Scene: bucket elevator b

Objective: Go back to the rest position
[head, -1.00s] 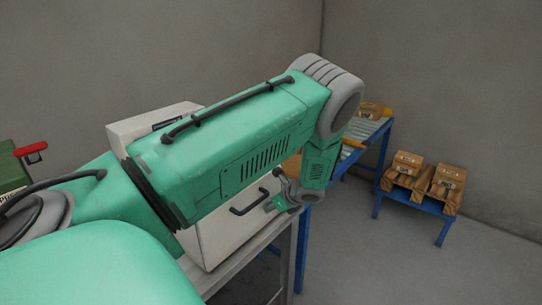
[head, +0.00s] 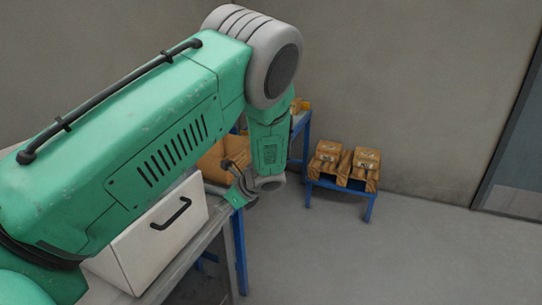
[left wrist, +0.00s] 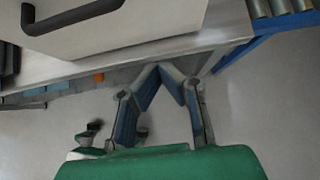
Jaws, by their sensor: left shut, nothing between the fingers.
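My left arm reaches in from the left in the head view. My left gripper (head: 238,180) hangs beyond the elbow, beside the right end of the grey table, and is partly hidden by its own wrist. In the left wrist view my left gripper (left wrist: 162,72) shows its two fingers meeting at the tips, with nothing between them. It is near the table's edge, below the white box in that picture. My right gripper is in neither view.
A white box (head: 140,253) with a black handle stands on the grey table (head: 207,238), close to my left arm. A blue stand (head: 342,188) holds brown packages (head: 328,155). A roller conveyor (left wrist: 282,8) shows in the wrist view. Floor at the right is clear.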

